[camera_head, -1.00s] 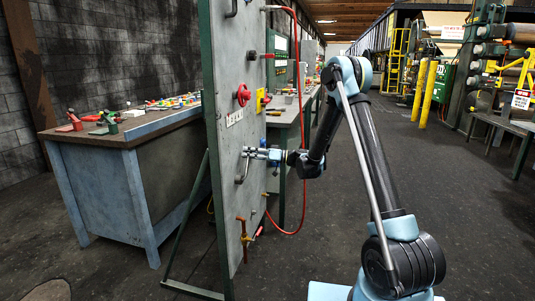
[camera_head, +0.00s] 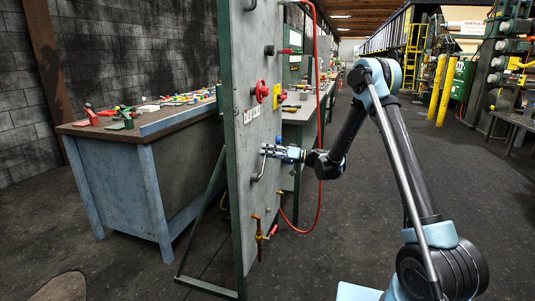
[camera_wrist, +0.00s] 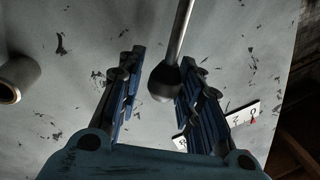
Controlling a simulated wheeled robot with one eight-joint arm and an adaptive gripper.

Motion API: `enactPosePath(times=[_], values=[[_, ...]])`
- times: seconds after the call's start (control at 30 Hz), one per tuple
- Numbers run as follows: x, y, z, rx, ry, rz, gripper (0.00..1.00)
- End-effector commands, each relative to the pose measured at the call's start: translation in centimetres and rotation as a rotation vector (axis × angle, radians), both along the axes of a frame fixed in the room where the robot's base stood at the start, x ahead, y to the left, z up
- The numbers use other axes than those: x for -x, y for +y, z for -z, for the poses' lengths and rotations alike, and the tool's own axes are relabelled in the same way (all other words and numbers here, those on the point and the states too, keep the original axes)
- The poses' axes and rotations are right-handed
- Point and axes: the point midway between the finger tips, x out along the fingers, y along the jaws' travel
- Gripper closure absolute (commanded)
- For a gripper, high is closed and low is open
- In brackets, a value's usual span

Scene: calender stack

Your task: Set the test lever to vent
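A metal lever with a dark ball knob (camera_wrist: 165,84) shows in the wrist view, its rod running up to the top edge. My gripper (camera_wrist: 157,92) is open, with one blue finger on each side of the knob. The right finger is close to the knob; I cannot tell whether they touch. In the head view my gripper (camera_head: 268,151) is at the face of the grey upright panel (camera_head: 240,180), beside a bent metal handle (camera_head: 258,170). A white label plate (camera_head: 251,114) is above it; its lettering is unreadable, so the vent position cannot be told.
A workbench (camera_head: 125,185) stands to the left. The floor at the right is open.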

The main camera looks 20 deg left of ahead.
Motion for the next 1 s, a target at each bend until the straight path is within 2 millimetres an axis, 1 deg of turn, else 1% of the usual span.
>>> enactPosePath(times=[0.33,0.47,0.57,0.63,0.8,1.0], values=[[0.1,0.0,0.0,0.000,0.000,-0.002,0.54],[0.0,-0.5,0.0,-0.001,0.000,-0.003,0.54],[-0.3,-1.7,0.2,-0.001,0.000,-0.001,0.54],[-0.5,-2.8,0.3,-0.001,0.000,-0.001,0.54],[-1.3,-6.1,0.7,-0.001,0.000,0.001,0.54],[-1.9,-9.4,1.2,0.000,0.000,0.000,0.54]])
